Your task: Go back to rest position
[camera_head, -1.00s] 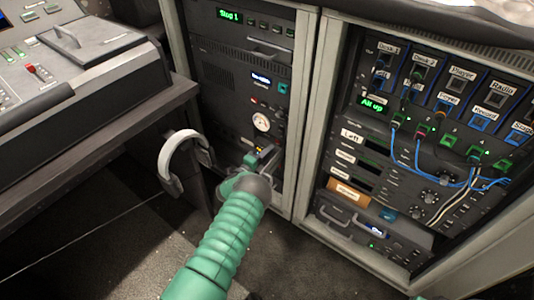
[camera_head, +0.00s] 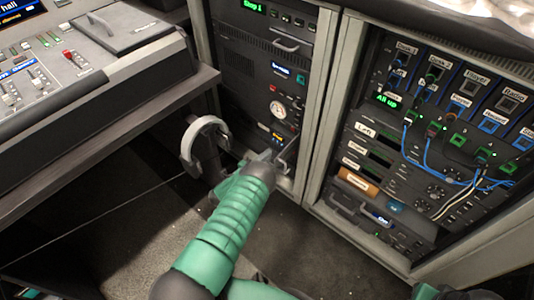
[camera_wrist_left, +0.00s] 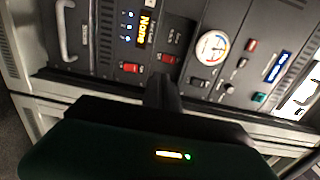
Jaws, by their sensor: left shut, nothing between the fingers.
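My left arm comes up from the bottom of the head view, green with a dark grey wrist. My left gripper (camera_head: 284,154) is at the lower front of the left rack (camera_head: 262,70), small and partly hidden behind the wrist. In the left wrist view its dark fingers (camera_wrist_left: 164,92) are together with nothing between them, in front of the rack panel with red switches (camera_wrist_left: 168,59) and a round white gauge (camera_wrist_left: 212,47). I cannot tell whether the fingertips touch the panel. My right gripper is not in view.
The fader desk (camera_head: 95,90) stands at the left, with a white headphone-like band (camera_head: 205,130) by its edge. The right rack (camera_head: 335,110) has blue and white cables (camera_head: 425,165) hanging in front. Dark floor (camera_head: 290,250) lies open between desk and racks.

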